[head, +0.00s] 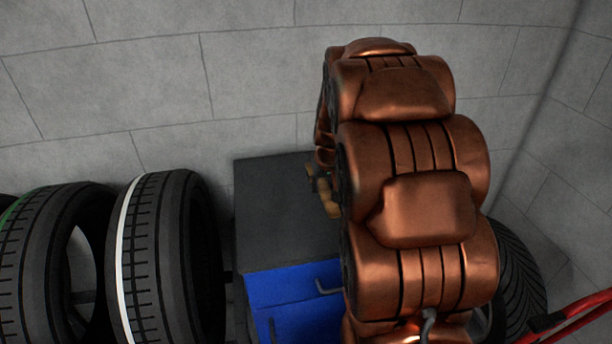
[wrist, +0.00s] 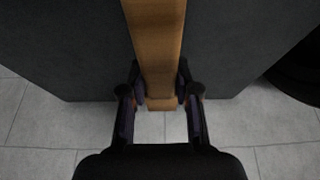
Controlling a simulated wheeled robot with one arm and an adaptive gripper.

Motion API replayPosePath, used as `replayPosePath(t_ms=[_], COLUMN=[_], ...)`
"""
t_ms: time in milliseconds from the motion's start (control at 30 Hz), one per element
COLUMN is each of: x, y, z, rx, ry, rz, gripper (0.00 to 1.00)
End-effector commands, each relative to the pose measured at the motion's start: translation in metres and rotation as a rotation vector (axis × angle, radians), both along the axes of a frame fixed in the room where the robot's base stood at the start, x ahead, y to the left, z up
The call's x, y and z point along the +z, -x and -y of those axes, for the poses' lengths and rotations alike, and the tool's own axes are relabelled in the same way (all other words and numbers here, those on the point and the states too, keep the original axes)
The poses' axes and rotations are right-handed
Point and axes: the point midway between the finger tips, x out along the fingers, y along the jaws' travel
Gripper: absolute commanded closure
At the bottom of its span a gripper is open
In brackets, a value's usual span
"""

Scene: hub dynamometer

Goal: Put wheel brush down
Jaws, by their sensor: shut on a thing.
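The wheel brush (wrist: 154,45) shows in the wrist view as a flat, light-brown wooden piece running from the top edge down between my fingers. My gripper (wrist: 158,92) is shut on it, one dark finger on each side. In the head view a small tan part of the brush (head: 329,198) shows beside my copper-coloured arm, over the dark top of a blue cabinet (head: 275,210). My arm hides the rest of the brush and most of the gripper there. I cannot tell whether the brush touches the cabinet top.
Two upright tyres, one with a green stripe (head: 30,250) and one with a white stripe (head: 150,265), stand left of the cabinet. Another tyre (head: 520,275) and a red bar (head: 575,318) are at right. A grey block wall (head: 200,80) is behind. The cabinet top's visible left part is clear.

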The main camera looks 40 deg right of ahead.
Motion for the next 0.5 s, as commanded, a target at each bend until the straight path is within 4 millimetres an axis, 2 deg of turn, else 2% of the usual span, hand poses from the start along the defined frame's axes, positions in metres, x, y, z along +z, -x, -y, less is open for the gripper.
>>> replayPosePath(t_ms=[167,500], x=[-0.005,-0.008], y=[0.007,-0.032], z=[0.011,0.026], rx=[-0.019,-0.017], ry=[0.001,0.000], rz=[0.001,-0.002], gripper=[0.97,0.97])
